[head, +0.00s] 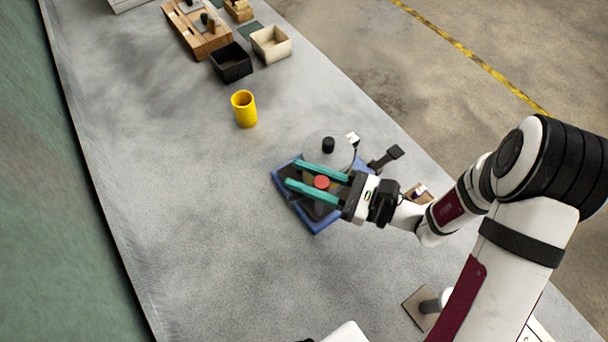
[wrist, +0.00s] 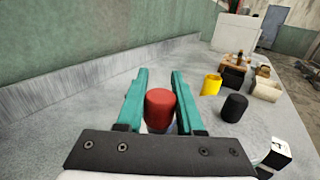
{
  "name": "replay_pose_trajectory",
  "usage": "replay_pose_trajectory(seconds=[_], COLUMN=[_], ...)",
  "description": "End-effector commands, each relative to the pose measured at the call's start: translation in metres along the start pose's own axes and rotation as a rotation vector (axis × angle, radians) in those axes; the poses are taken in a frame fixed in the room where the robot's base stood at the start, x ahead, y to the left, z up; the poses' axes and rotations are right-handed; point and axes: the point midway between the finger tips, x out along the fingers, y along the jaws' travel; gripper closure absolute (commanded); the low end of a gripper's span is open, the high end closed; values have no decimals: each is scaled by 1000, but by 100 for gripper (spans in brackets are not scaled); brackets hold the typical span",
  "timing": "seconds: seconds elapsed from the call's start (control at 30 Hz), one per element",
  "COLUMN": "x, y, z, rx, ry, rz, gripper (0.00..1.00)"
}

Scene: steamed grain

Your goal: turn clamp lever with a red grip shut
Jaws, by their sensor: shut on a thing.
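The red grip (head: 321,182) of the clamp lever sits between the two teal fingers of my gripper (head: 292,173), over a blue base (head: 314,223). In the wrist view the red grip (wrist: 160,108) stands upright as a short cylinder between the fingers (wrist: 160,74). My gripper is shut on it. The lever arm under the grip is mostly hidden by the fingers. A pale round part with a black knob (head: 328,145) is beside the fingers; the knob also shows in the wrist view (wrist: 234,107).
A yellow cup (head: 244,109) stands farther up the table. Beyond it are a black bin (head: 231,63), a beige bin (head: 271,44) and a wooden block board (head: 197,30). A black handle-like part (head: 386,157) juts out right of the base. The table's left side is clear.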

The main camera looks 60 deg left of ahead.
Motion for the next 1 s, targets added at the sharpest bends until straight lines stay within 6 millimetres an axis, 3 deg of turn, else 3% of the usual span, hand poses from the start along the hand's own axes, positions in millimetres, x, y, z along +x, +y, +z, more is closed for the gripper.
replay_pose_trajectory(seconds=[0.5,1.0], x=[-2,-3], y=[-10,-13], z=[0,0], rx=[1,-1], ry=[0,-1], rz=[-351,-451], gripper=[100,100])
